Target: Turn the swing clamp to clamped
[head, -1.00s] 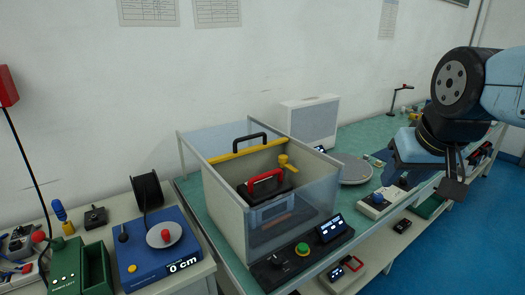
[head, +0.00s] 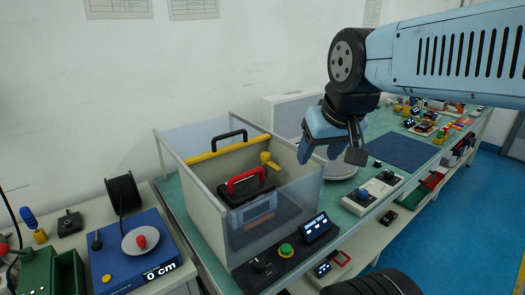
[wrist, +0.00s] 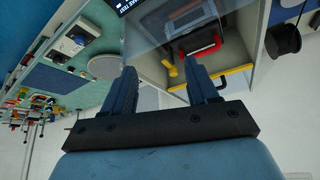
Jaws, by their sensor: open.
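A yellow upright piece with a round knob (head: 268,160), which looks like the swing clamp, stands inside the clear-fronted box (head: 215,205), near its right back corner. It also shows beyond my fingers in the wrist view (wrist: 172,71). Beside it in the box is a dark unit with a red handle (head: 246,180). My gripper (head: 331,154) is open and empty, to the right of the box and above bench height, apart from the clamp. In the wrist view its two fingers (wrist: 162,85) are spread. I cannot tell the clamp's exact angle.
A yellow bar with a black handle (head: 230,147) lies along the box's back. A control panel with a green button (head: 286,250) sits in front. A round grey plate (head: 341,168) and a white unit (head: 372,197) are to the right. A blue scale (head: 138,250) is at left.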

